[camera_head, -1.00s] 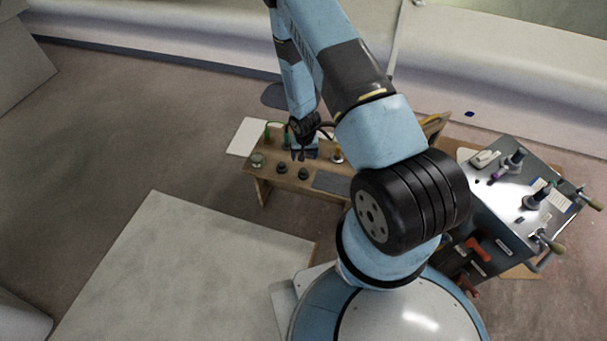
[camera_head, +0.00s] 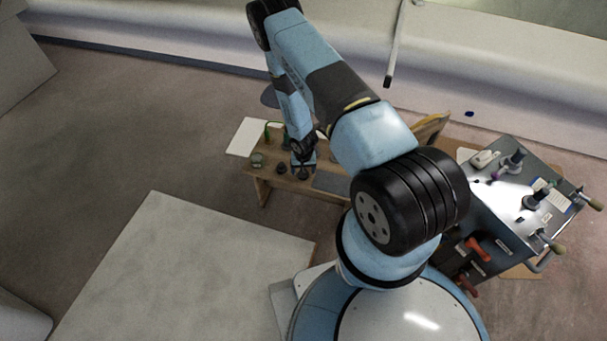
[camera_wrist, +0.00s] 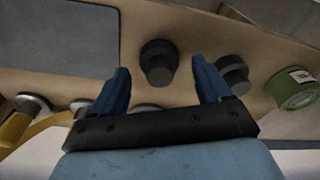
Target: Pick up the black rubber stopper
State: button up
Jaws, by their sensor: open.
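Two black stoppers stand on the wooden bench (camera_head: 262,174). In the wrist view one black stopper (camera_wrist: 158,60) lies in line with the gap between the fingers, a little beyond the tips. The second black stopper (camera_wrist: 233,72) is just outside the right finger, partly hidden by it; in the head view it (camera_head: 281,168) is left of my gripper. My gripper (camera_wrist: 160,68) has its two blue fingers apart with nothing held. In the head view my gripper (camera_head: 303,164) is low over the bench, partly covering the first stopper.
A green tin (camera_wrist: 292,88) stands beyond the second stopper. A dark grey mat (camera_wrist: 65,38) lies on the bench at the other side. Metal-topped items (camera_wrist: 33,103) stand along the bench edge behind the gripper. A grey tool cart (camera_head: 490,205) stands at the right.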

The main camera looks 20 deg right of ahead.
jog(key=shift+w+f, duration=0.1)
jog(key=shift+f, duration=0.7)
jog(key=shift+c, duration=0.4)
jog(key=c, duration=1)
